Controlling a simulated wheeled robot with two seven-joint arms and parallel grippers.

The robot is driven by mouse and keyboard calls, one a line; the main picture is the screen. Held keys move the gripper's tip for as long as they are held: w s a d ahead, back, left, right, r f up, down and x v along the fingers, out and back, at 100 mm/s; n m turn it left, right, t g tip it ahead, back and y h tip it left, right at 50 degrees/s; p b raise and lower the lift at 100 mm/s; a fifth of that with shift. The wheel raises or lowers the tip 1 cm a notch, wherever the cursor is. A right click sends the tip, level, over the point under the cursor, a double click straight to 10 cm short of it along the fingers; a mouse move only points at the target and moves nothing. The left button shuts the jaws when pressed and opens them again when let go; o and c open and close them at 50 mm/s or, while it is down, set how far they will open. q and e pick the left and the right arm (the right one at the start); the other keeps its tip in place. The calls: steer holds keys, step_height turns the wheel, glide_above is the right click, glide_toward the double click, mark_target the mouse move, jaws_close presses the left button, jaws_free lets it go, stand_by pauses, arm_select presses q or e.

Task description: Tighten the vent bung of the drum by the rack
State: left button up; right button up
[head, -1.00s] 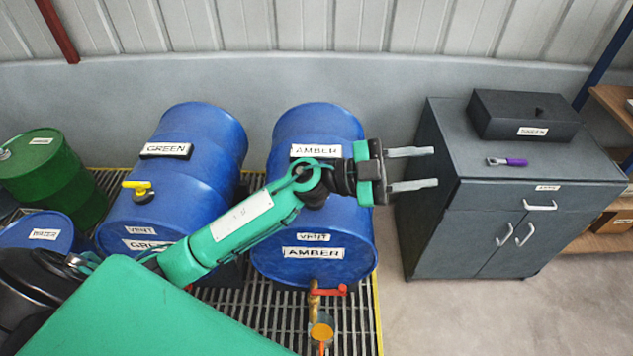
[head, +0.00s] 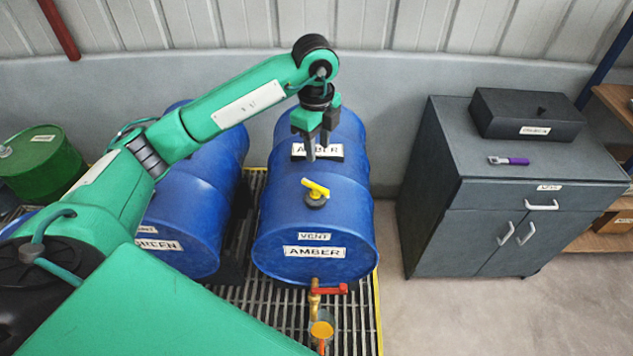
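The blue AMBER drum (head: 275,215) lies on its side on a grating, left of the grey cabinet. Its vent bung (head: 316,192) with a yellow handle sits on top, above the VENT label (head: 314,237). My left gripper (head: 317,150) points down over the drum, behind and above the bung and apart from it. Its grey fingers are seen nearly edge-on, look open and hold nothing. The blue GREEN drum (head: 190,240) lies to the left, its bung hidden behind my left arm. My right gripper is not in view.
A brass tap with a red lever (head: 328,290) juts from the AMBER drum's front. The grey cabinet (head: 450,225) carries a black box (head: 525,113) and a purple-handled tool (head: 508,160). Shelving (head: 612,105) stands far right. Floor before the cabinet is clear.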

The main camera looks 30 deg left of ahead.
arm_select(q)
steer(key=p, duration=0.5)
glide_toward(315, 187)
step_height(315, 187, down, 7)
steer(key=shift+d+f, duration=0.15)
steer(key=shift+f, duration=0.8)
jaws_close()
